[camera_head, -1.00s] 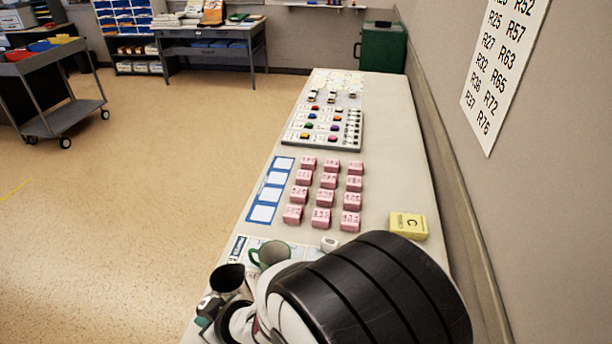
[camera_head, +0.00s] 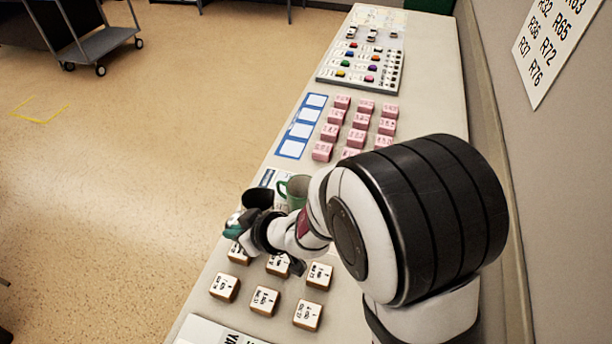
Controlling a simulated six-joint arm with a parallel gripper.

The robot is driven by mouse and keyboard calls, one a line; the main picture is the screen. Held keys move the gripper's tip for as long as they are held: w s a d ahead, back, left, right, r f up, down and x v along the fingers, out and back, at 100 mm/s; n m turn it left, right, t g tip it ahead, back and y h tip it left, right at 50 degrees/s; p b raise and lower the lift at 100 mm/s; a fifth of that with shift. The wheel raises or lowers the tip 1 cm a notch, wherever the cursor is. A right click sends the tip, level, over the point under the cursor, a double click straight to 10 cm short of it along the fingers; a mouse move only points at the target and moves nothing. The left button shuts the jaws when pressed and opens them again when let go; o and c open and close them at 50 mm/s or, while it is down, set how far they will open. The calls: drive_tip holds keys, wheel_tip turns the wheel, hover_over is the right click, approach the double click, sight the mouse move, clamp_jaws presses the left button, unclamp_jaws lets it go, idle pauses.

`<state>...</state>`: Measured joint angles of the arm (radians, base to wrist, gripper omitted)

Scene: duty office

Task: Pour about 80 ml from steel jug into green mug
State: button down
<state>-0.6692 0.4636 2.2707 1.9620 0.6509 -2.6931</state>
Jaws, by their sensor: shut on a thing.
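The steel jug (camera_head: 257,199) shows as a dark, wide-mouthed vessel at the left edge of the table. My gripper (camera_head: 243,219) is shut on it; the fingers are partly hidden by the jug and the wrist. The green mug (camera_head: 296,187) stands just to the right of the jug, its handle towards the jug. My arm covers the mug's right and lower parts. The jug looks close to upright. I cannot tell whether it touches the mug, and the contents of both are not visible.
The table (camera_head: 425,70) runs away along the right wall. Several pink blocks (camera_head: 361,121) and a blue-framed card strip (camera_head: 301,126) lie beyond the mug. Several brown-sided, white-topped blocks (camera_head: 264,300) lie nearer. A board with coloured pieces (camera_head: 362,68) is farther back.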

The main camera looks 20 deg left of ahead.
drive_tip(key=w, duration=0.1)
drive_tip(key=w+d+m+g, duration=0.1)
drive_tip(key=y, duration=0.1)
drive_tip(key=shift+w+d+r+g, duration=0.25)
drive_tip(key=shift+w+r+g, duration=0.05)
drive_tip(key=shift+w+g, duration=0.1)
drive_tip(key=w+d+r+m+g+y, duration=0.1)
drive_tip(key=w+r, duration=0.1)
drive_tip(key=w+d+r+m+g+y, duration=0.1)
drive_tip(key=r, duration=0.1)
drive_tip(key=w+d+r+m+g+y, duration=0.1)
drive_tip(key=w+r+m+g+y, duration=0.1)
drive_tip(key=shift+w+d+r, duration=0.1)
drive_tip(key=shift+w, duration=0.2)
drive_tip(key=shift+w+d+r+m+g+y, duration=0.2)
drive_tip(key=shift+w+r+m+y, duration=0.1)
drive_tip(key=shift+w+m, duration=0.1)
drive_tip(key=shift+w+d+r+m+g+y, duration=0.15)
drive_tip(key=shift+w+r+m+g+y, duration=0.05)
drive_tip(key=shift+w+r+m+y, duration=0.15)
idle(0.6)
drive_tip(key=shift+w+d+r+m+y, duration=0.25)
drive_tip(key=shift+w+d, duration=0.1)
drive_tip(key=shift+w, duration=0.25)
drive_tip(key=shift+w+d+r+m+y, duration=0.1)
drive_tip(key=shift+w+d+m+y, duration=0.1)
drive_tip(key=shift+w+d, duration=0.3)
idle(0.9)
drive_tip(key=shift+w+a, duration=0.15)
drive_tip(key=shift+a, duration=0.05)
